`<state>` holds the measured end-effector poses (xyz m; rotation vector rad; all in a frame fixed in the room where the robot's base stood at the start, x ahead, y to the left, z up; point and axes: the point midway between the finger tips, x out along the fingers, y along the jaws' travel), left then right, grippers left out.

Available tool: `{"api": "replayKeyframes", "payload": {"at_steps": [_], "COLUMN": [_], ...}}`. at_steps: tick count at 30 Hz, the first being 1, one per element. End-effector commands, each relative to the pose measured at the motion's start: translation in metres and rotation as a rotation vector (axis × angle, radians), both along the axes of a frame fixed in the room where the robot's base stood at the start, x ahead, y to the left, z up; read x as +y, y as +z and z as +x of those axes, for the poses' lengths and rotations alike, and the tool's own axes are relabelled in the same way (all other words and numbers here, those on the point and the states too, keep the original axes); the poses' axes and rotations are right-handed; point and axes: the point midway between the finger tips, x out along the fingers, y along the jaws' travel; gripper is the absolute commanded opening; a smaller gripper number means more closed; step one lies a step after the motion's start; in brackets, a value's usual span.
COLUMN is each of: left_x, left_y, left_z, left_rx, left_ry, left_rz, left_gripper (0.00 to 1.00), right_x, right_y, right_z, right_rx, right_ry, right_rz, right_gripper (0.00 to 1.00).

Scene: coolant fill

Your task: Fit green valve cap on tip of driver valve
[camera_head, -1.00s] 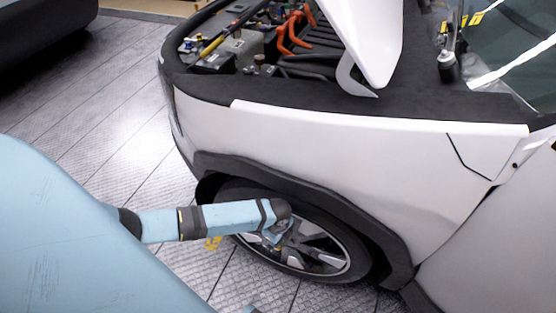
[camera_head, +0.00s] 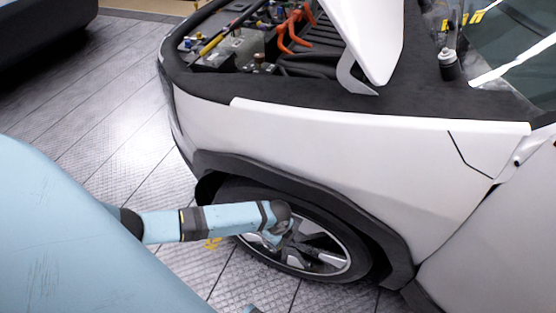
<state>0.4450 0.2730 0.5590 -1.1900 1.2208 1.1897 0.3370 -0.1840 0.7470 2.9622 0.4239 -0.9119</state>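The front wheel (camera_head: 318,262) of a white car shows below the fender. My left arm (camera_head: 235,216) comes in from the left, and its end is in front of the upper left of the wheel. Small light-blue parts show under the arm's end against the spokes, but I cannot make out gripper fingers or anything held. The driver valve is not distinguishable on the wheel. I see no green valve cap. My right gripper is not in view.
The white fender (camera_head: 350,150) and dark wheel-arch trim (camera_head: 300,184) are close above the arm. The engine bay (camera_head: 250,45) is open. Grey floor tiles (camera_head: 110,120) are clear to the left. Another dark vehicle (camera_head: 45,35) stands at top left.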

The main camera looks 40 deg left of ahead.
Motion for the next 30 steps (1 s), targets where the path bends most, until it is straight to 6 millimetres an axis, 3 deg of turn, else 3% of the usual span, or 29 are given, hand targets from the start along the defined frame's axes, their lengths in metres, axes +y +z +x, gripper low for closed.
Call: {"api": "replayKeyframes", "payload": {"at_steps": [16, 30], "left_x": [0.0, 0.0], "left_y": [-0.014, -0.001], "left_z": [0.0, 0.0], "left_rx": [0.0, 0.0], "left_ry": [0.0, 0.0], "left_rz": [0.0, 0.0], "left_gripper": [0.15, 0.15], "right_x": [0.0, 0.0], "right_y": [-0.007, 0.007], "right_z": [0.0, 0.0], "right_rx": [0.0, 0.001], "right_ry": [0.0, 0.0], "right_rz": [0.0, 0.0], "right_gripper": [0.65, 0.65]}}
